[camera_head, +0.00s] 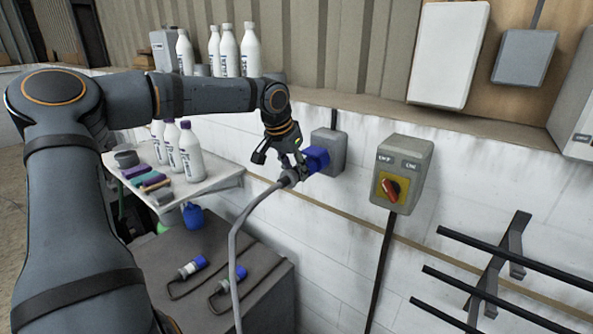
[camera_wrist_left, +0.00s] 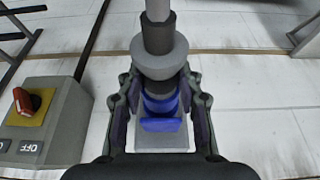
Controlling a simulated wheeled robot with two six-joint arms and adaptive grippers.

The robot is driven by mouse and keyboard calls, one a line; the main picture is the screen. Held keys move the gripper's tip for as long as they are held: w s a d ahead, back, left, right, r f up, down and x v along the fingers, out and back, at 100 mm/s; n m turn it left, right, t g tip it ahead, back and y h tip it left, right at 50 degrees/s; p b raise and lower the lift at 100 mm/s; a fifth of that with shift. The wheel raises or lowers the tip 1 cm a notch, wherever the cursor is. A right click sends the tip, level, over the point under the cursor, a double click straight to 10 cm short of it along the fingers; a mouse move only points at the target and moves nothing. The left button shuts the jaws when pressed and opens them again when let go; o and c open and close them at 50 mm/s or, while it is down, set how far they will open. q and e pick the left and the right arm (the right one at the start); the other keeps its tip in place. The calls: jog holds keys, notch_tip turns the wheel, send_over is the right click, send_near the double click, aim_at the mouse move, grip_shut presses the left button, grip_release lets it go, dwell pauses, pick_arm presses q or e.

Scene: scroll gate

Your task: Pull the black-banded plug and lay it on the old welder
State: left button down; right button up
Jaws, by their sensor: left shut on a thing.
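The plug (camera_head: 289,179) has a grey body with a grey cable, and it is at the blue socket (camera_head: 317,158) on the grey wall box (camera_head: 331,146). In the left wrist view the plug (camera_wrist_left: 159,58) shows a dark band near its cable end. My left gripper (camera_head: 294,168) is shut on the plug; in the left wrist view its fingers (camera_wrist_left: 161,108) stand on both sides of it. I cannot tell how deep the plug sits. A dark grey box-like cabinet (camera_head: 262,303), apparently the old welder, stands below left. My right gripper is not in view.
Two blue-ended plugs (camera_head: 192,267) with cables lie on the cabinet top. A shelf (camera_head: 215,180) with bottles and coloured blocks is behind it. A switch box (camera_head: 402,172) with a red knob and a black rack (camera_head: 490,270) are to the right.

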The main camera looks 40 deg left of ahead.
aim_at(287, 176)
pick_arm(q)
jog(key=shift+s+d+b, duration=0.1)
jog(key=shift+s+b, duration=0.6)
jog(key=shift+s, duration=0.2)
jog(key=shift+s+b, duration=0.6)
jog(key=shift+b, duration=0.1)
jog(key=shift+s, duration=0.3)
jog(key=shift+d, duration=0.1)
